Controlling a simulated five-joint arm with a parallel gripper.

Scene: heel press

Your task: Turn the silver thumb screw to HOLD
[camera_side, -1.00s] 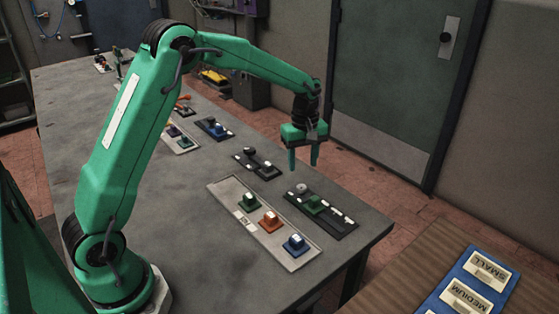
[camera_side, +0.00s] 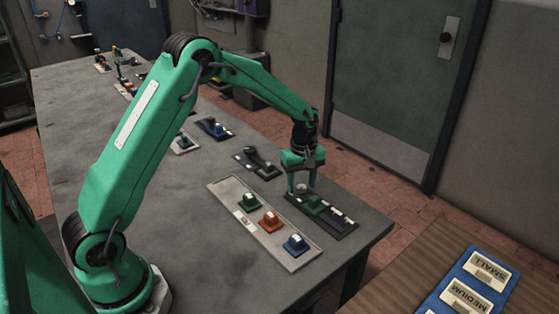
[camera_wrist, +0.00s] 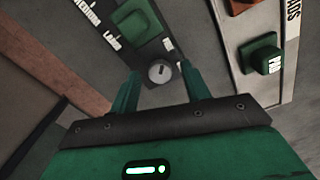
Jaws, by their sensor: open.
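The silver thumb screw (camera_wrist: 160,72) is a round knob with a slot at the end of a dark plate (camera_wrist: 130,35). In the side view the screw (camera_side: 301,188) shows small below my gripper. My gripper (camera_wrist: 158,75) is open, and its two green fingers stand on either side of the screw in the wrist view. In the side view my gripper (camera_side: 302,185) is low over the plate's far end. I cannot tell whether the fingers touch the screw. A white label with unreadable print sits beside the screw. A green block (camera_wrist: 138,20) sits on the same plate.
A pale plate (camera_side: 236,216) with green, orange and blue knobs lies close by, to the left in the side view. A dark plate with a lever (camera_side: 257,164) lies behind. The table's right edge is near.

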